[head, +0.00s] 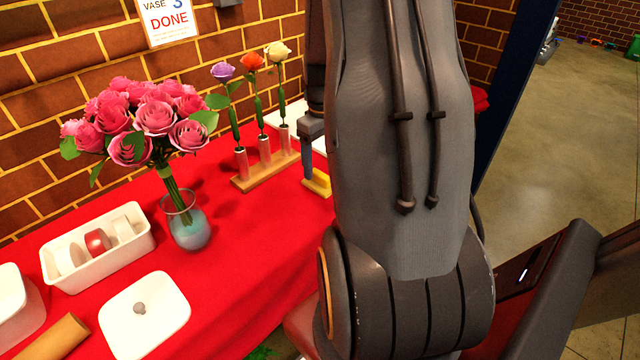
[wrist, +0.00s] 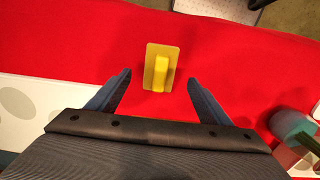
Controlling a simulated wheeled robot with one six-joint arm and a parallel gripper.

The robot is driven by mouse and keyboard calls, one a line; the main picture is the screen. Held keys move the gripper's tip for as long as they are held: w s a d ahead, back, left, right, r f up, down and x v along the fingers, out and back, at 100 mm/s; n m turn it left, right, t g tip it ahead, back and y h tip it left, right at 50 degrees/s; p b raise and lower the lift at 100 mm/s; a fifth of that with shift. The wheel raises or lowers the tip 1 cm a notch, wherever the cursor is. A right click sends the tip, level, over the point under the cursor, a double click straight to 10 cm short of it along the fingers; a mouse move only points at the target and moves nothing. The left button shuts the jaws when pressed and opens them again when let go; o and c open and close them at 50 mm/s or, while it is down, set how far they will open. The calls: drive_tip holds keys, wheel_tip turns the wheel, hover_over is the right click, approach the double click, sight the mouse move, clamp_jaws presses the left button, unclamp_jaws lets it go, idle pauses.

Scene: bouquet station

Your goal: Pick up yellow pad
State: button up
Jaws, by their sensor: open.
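The yellow pad (wrist: 149,77) lies on the red cloth of the table, a thin plate with a raised grip bar on top. In the wrist view it is just beyond my gripper (wrist: 158,84), roughly centred between the two open fingers, with cloth showing on both sides. In the head view the pad (head: 320,184) is partly hidden by my arm, and one finger of my gripper (head: 310,160) shows close by it. I cannot tell the exact height of the fingertips above the cloth.
A wooden stand (head: 262,172) with three single flowers is left of the pad. A glass vase (head: 190,228) of pink roses stands further left. A white box (head: 98,252) and a white lid (head: 146,322) sit on the red table (head: 238,265). A brick wall rises behind.

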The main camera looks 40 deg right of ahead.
sight(321, 173)
drive_tip(key=shift+w+f+p, duration=0.2)
drive_tip(key=shift+f+p, duration=0.5)
drive_tip(key=shift+f, duration=2.45)
drive_tip(key=shift+c, duration=0.5)
drive_tip(key=c, duration=1.1)
drive_tip(key=shift+c, duration=0.2)
wheel_tip(321, 173, up, 10)
drive_tip(key=shift+r+b, duration=0.1)
drive_tip(key=shift+b, duration=0.65)
